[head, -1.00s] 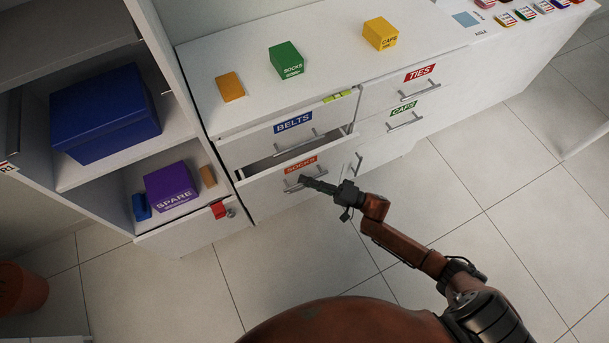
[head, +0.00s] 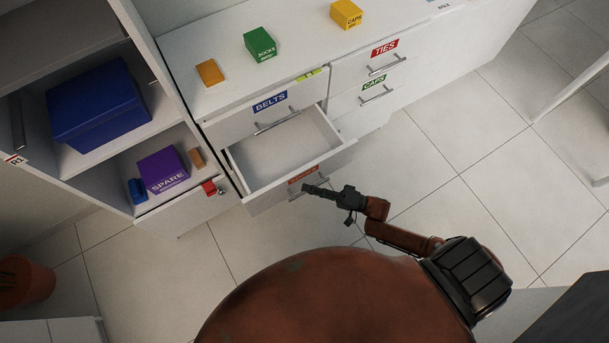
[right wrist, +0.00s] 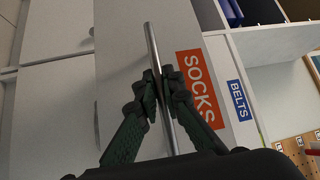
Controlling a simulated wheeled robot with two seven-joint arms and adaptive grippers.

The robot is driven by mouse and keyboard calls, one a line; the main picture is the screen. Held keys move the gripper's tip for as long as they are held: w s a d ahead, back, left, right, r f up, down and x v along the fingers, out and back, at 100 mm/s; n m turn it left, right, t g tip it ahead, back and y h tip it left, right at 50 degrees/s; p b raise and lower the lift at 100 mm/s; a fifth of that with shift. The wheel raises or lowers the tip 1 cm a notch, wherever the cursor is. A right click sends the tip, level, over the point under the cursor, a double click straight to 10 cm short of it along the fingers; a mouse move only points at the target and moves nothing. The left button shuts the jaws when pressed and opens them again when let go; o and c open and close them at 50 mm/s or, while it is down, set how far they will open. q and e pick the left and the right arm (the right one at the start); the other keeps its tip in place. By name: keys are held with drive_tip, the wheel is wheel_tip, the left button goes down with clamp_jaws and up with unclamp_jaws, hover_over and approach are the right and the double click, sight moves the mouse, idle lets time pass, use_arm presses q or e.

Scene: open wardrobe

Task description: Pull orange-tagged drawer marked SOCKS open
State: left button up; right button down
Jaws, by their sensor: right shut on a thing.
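The orange-tagged SOCKS drawer (head: 285,150) stands pulled well out below the BELTS drawer (head: 252,124); its inside looks empty. Its orange tag (head: 303,174) is partly hidden behind my right gripper in the head view, and reads SOCKS in the right wrist view (right wrist: 200,88). My right gripper (head: 308,189) is at the drawer front. In the right wrist view its fingers (right wrist: 163,92) are shut on the drawer's metal bar handle (right wrist: 153,50), one on each side. My left gripper is in no view.
A cabinet with a blue box (head: 100,105) and a purple SPARE box (head: 162,170) stands left. Orange (head: 210,72), green (head: 259,45) and yellow (head: 346,14) boxes sit on the dresser top. TIES (head: 385,47) and CAPS (head: 374,83) drawers look shut.

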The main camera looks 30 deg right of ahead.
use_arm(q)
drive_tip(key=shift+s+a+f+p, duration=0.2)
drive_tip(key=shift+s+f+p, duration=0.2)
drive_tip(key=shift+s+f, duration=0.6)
use_arm(e)
drive_tip(key=shift+s+d, duration=0.1)
drive_tip(key=shift+s, duration=1.45)
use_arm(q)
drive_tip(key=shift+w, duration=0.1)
use_arm(e)
drive_tip(key=c, duration=2.1)
unclamp_jaws()
drive_tip(key=v, duration=1.2)
